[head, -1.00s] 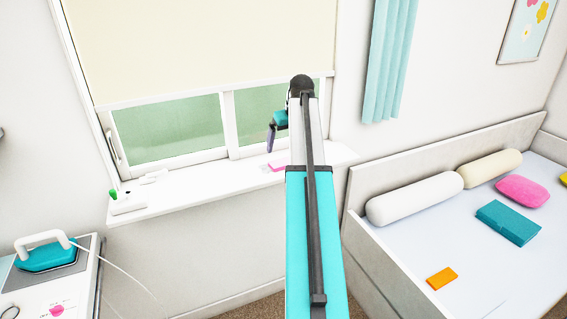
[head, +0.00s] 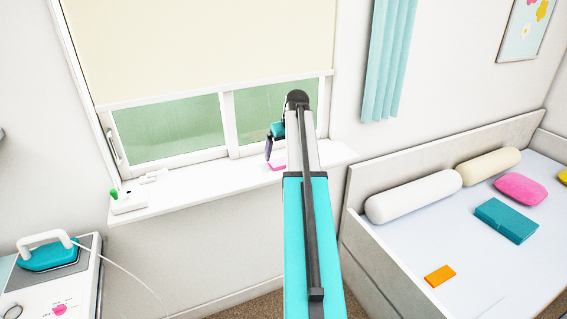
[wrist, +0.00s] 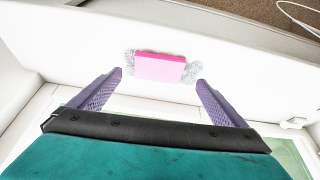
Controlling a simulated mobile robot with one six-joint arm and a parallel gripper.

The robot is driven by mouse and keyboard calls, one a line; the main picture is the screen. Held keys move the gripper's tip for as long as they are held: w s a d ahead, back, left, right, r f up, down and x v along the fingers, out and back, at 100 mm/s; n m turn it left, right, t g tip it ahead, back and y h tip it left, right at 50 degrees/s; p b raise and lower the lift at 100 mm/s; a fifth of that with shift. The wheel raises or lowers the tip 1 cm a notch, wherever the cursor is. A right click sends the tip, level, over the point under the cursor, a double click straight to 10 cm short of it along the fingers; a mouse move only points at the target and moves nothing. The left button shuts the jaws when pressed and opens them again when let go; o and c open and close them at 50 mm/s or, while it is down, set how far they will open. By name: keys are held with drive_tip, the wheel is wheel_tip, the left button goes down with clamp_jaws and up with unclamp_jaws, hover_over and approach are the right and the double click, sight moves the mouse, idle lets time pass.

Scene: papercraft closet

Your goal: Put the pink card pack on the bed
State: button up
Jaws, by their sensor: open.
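The pink card pack (wrist: 160,67) lies on the white windowsill (head: 190,186). In the wrist view it sits between and just beyond the fingertips of my gripper (wrist: 160,77), which is open and empty. In the head view only part of the pack (head: 277,167) shows, right under my gripper (head: 270,156); my arm hides the rest. The bed (head: 408,228) is at the right, with a pale sheet and a low white side panel.
On the bed lie an orange card pack (head: 440,276), a teal book (head: 506,220), a pink cushion (head: 521,189) and bolsters (head: 413,196). Small items stand at the sill's left end. An iron (head: 48,254) stands at lower left. The sheet's front is mostly clear.

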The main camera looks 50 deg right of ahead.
sight(281, 161)
drive_tip(key=shift+p+x, duration=0.95)
drive_tip(key=shift+x, duration=1.7)
drive_tip(key=shift+d+r, duration=0.15)
drive_tip(key=c, duration=1.2)
drive_tip(key=shift+c, duration=0.2)
drive_tip(key=shift+r, duration=0.2)
